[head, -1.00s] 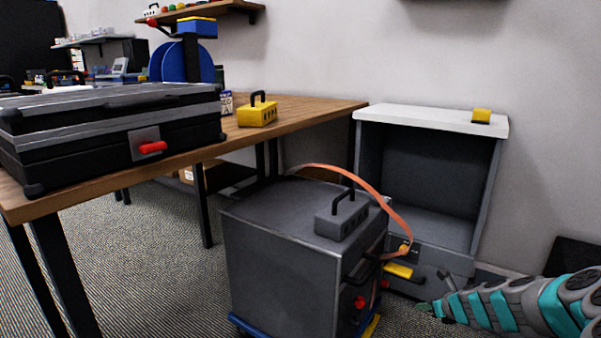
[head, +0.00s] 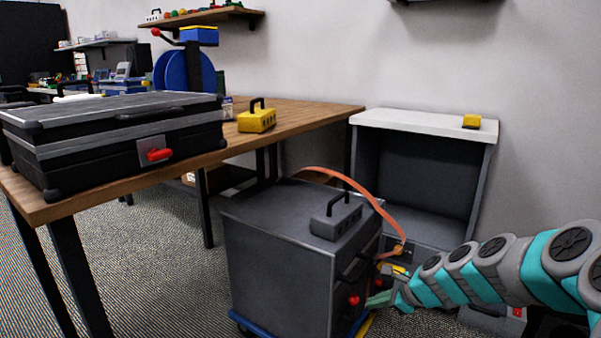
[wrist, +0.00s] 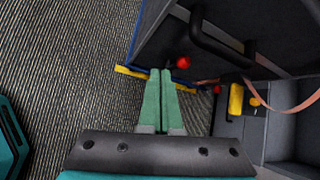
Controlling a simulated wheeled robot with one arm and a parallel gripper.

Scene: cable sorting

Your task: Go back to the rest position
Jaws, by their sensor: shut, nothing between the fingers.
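My gripper (head: 380,299) is at the lower right of the head view, in front of the right side of the grey wheeled box. In the wrist view its two green fingers (wrist: 161,88) lie together, with nothing between them. The grey box (head: 280,262) stands on a blue base and has a red knob (head: 353,300), which also shows just beyond the fingertips in the wrist view (wrist: 184,62). An orange cable (head: 352,183) arcs from behind the box to the grey cabinet. I cannot tell whether the fingers touch the box.
A wooden table (head: 300,108) at the left carries a black case (head: 110,140) and a yellow block (head: 257,120). The open grey cabinet (head: 425,117) stands against the wall behind the box. A yellow handle (wrist: 236,100) is right of the fingers.

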